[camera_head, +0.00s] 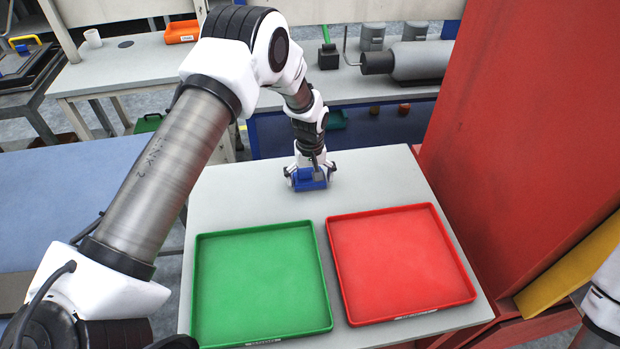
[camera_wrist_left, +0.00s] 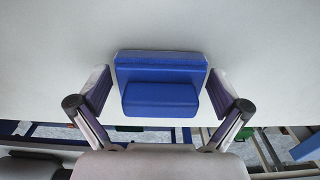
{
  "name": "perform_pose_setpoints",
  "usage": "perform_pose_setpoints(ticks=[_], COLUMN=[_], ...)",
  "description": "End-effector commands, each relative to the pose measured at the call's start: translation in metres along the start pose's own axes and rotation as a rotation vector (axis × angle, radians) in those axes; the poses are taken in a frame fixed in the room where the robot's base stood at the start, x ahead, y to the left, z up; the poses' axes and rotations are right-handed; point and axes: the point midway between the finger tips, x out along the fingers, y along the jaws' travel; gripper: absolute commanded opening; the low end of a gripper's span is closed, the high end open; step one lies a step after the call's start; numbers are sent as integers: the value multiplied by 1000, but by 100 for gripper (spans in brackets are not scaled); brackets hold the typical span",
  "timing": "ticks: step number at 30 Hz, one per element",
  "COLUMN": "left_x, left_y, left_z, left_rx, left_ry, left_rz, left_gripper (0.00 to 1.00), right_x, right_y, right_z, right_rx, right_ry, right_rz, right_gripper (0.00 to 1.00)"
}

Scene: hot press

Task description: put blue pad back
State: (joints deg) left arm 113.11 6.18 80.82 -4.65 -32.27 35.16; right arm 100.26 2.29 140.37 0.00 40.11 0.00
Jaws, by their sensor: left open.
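The blue pad (camera_head: 311,181) sits on the light grey table, behind the trays and near the table's far edge. In the left wrist view the blue pad (camera_wrist_left: 160,85) shows as a flat base with a raised block on it. My left gripper (camera_head: 310,177) is at the pad from above. In the left wrist view its two fingers (camera_wrist_left: 157,100) stand apart, one on each side of the pad, with a narrow gap visible at each side. My right gripper is not in view; only part of my right arm shows at the right edge of the head view.
A green tray (camera_head: 262,285) and a red tray (camera_head: 398,262) lie side by side on the table (camera_head: 245,205), in front of the pad. A large red panel (camera_head: 530,120) stands close on the right. The table around the pad is clear.

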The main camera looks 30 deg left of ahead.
Motion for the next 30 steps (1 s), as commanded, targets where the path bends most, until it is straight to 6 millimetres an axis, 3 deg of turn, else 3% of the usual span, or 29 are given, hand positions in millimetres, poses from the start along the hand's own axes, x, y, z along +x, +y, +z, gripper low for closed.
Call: perform_pose_setpoints(ticks=[5, 15, 20, 30], left_x=[-28, -108, -121, -121], left_y=[1, 0, 0, 0], left_z=[-1, -1, 0, 0], left_rx=[1, -1, 0, 0], left_ry=[4, 3, 1, 0], left_rz=[3, 2, 1, 0], left_gripper=[100, 100, 100, 100], right_x=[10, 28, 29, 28], right_y=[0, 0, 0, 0], right_z=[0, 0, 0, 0], right_rx=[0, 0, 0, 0], right_ry=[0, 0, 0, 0], right_rz=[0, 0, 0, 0], right_gripper=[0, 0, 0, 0])
